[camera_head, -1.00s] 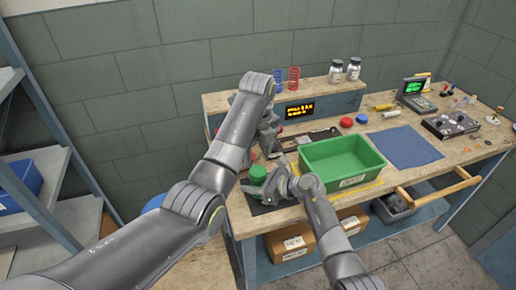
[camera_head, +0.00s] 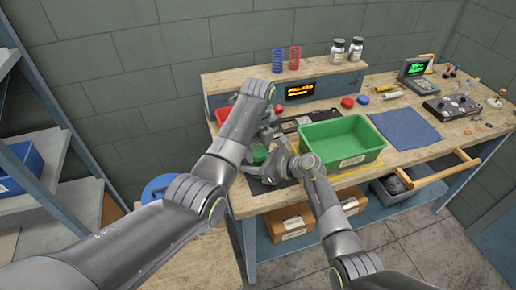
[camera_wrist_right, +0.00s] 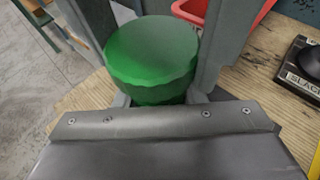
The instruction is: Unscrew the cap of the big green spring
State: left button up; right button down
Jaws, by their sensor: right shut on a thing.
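A round green cap (camera_wrist_right: 152,48) with a ridged edge sits between the two fingers of my right gripper in the right wrist view, and the fingers are shut on its sides. A second green ridged part shows just under it; no spring coils are visible. In the head view the green cap (camera_head: 259,155) is small and partly hidden at the bench's left front, over a dark mat. My right gripper (camera_head: 277,163) reaches it from the right. My left gripper (camera_head: 267,130) is just behind it, mostly hidden by its own arm, so its fingers cannot be made out.
A green bin (camera_head: 341,157) stands right of my right gripper, with a blue mat (camera_head: 405,129) beyond. A red bin (camera_head: 223,114) is at the left. A blue coil (camera_head: 278,61) and a red coil (camera_head: 294,58) stand on the rear shelf. A black "SLACK" block (camera_wrist_right: 308,62) sits nearby.

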pick_arm(q)
jog(key=shift+c, duration=1)
jog(key=n, duration=0.6)
jog(key=shift+n, duration=0.3)
jog(key=o, duration=1.1)
